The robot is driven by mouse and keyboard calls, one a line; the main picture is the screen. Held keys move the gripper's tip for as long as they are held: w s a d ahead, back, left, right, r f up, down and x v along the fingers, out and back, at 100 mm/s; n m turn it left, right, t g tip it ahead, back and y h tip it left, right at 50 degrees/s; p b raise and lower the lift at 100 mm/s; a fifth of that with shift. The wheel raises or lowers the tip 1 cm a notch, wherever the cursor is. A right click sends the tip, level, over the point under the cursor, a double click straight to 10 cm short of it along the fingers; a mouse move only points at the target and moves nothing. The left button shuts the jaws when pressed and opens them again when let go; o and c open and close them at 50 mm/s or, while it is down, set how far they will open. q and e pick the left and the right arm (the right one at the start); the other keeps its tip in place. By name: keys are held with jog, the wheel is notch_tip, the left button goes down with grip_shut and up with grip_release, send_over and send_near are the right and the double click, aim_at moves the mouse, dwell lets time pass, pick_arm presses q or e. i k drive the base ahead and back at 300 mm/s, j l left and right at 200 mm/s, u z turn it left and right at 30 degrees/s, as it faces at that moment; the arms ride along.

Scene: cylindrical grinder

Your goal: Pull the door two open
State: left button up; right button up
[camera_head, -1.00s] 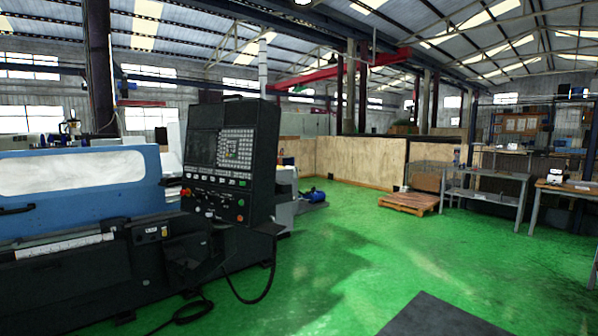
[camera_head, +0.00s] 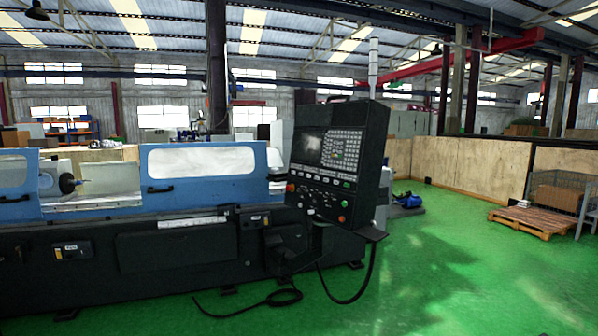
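The cylindrical grinder stands to the left and middle of the head view, with a dark base (camera_head: 180,258). A blue sliding door (camera_head: 203,172) with a pale window and a dark handle (camera_head: 160,189) covers the part of the grinder next to the control panel. Another blue door (camera_head: 18,183) is at the left picture edge, with its handle (camera_head: 14,199) low down. Between the two doors there is an open gap showing a spindle part (camera_head: 68,183). I cannot tell which door is door two. Neither of my grippers is in view.
A black control panel (camera_head: 336,160) on an arm sticks out at the grinder's right end. A black cable (camera_head: 270,299) lies on the green floor in front. A wooden pallet (camera_head: 540,220) is at the right. The green floor (camera_head: 450,285) at the front right is clear.

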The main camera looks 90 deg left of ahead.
aim_at(244, 172)
jog(key=u, duration=0.9)
jog(key=l+u, duration=0.1)
jog(key=u, duration=0.4)
jog(key=i+l+u, duration=0.1)
jog(key=u, duration=0.8)
jog(key=l+u, duration=0.1)
jog(key=u, duration=0.8)
jog(key=l+u, duration=0.1)
jog(key=u, duration=0.35)
